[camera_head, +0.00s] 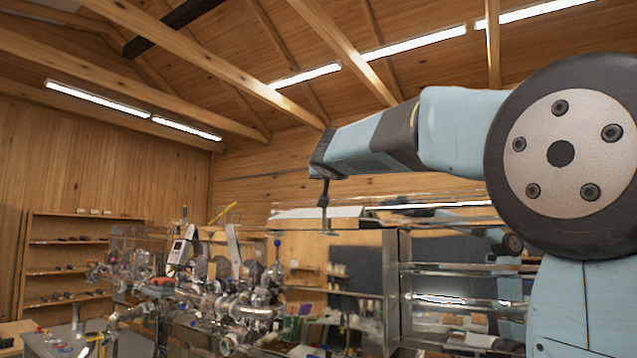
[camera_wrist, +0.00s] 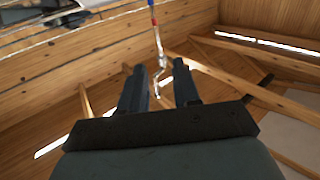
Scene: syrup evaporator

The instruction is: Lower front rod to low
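In the wrist view my gripper (camera_wrist: 154,70) has its two dark fingers well apart, with nothing touching them. A thin metal rod (camera_wrist: 154,38) with blue, red and white bands comes in from the top edge. Its hooked metal end shows in the gap between the fingers; I cannot tell its depth. In the head view my arm reaches left, and its narrow dark end piece points down above the metal evaporator (camera_head: 392,290). A blue-knobbed upright rod (camera_head: 277,258) stands left of it, apart from it. I cannot tell which rod is the front one.
Dense metal pipes and valves (camera_head: 215,300) crowd the left of the evaporator. Wooden shelves (camera_head: 68,255) stand against the far left wall. A grey table (camera_head: 70,343) is at the lower left. The air above the pipes is clear up to the wooden rafters.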

